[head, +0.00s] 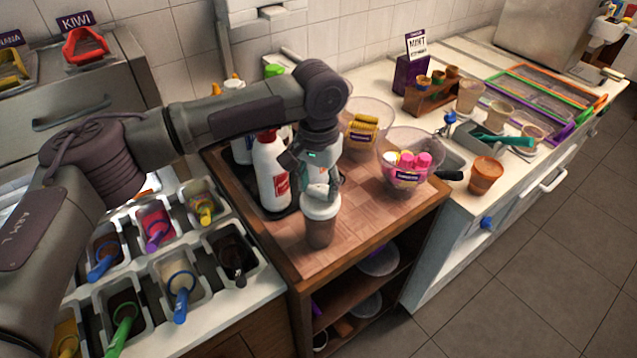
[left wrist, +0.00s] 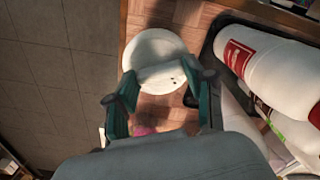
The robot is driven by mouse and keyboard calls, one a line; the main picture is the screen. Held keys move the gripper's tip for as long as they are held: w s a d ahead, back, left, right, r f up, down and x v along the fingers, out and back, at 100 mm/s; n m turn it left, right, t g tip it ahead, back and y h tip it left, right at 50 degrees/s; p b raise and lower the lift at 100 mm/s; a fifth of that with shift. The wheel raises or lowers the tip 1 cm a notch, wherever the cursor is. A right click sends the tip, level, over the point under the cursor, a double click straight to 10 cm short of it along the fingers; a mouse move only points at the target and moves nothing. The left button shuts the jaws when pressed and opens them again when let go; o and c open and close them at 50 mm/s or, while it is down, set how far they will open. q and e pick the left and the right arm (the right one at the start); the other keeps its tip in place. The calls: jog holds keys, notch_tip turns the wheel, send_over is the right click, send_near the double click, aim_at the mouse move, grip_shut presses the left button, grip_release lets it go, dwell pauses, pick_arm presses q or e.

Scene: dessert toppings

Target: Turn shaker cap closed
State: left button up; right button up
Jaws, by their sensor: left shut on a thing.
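The shaker (head: 319,232) stands upright near the front edge of the wooden counter, with a brown see-through body and a white cap (head: 320,208) on top. My left gripper (head: 320,190) comes down from above and is shut on the cap. In the left wrist view the round white cap (left wrist: 153,48) lies at the tips of the teal fingers of my left gripper (left wrist: 160,82). That view hides the shaker's body under the cap. I cannot tell how far the cap is turned. My right gripper is in neither view.
A white bottle with a red label (head: 269,172) stands in a dark tray close left of the shaker. Clear bowls with pink (head: 408,170) and yellow (head: 361,131) items stand behind and to the right. Topping tubs (head: 181,278) fill the left counter. The wood right of the shaker is free.

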pick_arm(q)
jog(key=shift+c, duration=0.5)
jog(key=shift+r+m+p, duration=0.2)
jog(key=shift+m+p, duration=0.3)
jog(key=shift+p, duration=0.4)
jog(key=m+p, duration=0.2)
jog(key=p, duration=0.1)
jog(key=shift+m, duration=0.3)
jog(key=shift+w+d+f+m+p, duration=0.1)
jog(key=shift+f+m+p, duration=0.05)
jog(key=shift+m+p, duration=1.3)
jog(key=shift+m, duration=0.25)
